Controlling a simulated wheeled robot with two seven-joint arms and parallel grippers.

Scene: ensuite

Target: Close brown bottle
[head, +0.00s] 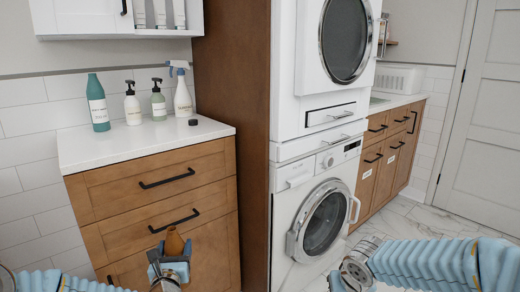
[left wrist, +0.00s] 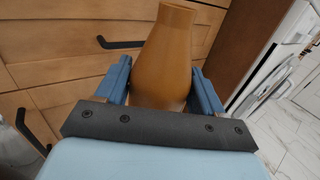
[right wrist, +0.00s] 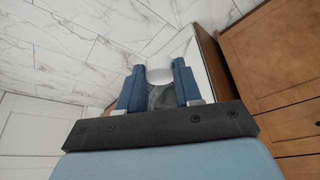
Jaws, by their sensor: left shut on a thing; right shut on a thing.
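The brown bottle (head: 174,243) is held upright in my left gripper (head: 170,268), low in front of the wooden drawers. In the left wrist view the bottle (left wrist: 165,60) stands between the two blue fingers, its neck upward and its top bare of any lid. My right gripper (right wrist: 160,82) is shut on a small grey rounded thing (right wrist: 162,97); I cannot tell what it is. In the head view only part of my right wrist shows, at the bottom right. A small dark round lid (head: 193,122) lies on the white counter.
On the counter (head: 110,148) stand a teal bottle (head: 98,105), two pump bottles (head: 132,105) (head: 158,103) and a spray bottle (head: 183,97). The drawers (head: 160,185) have black protruding handles. A washing machine (head: 305,220) stands right of a tall wooden panel (head: 232,100). Marble floor is clear at right.

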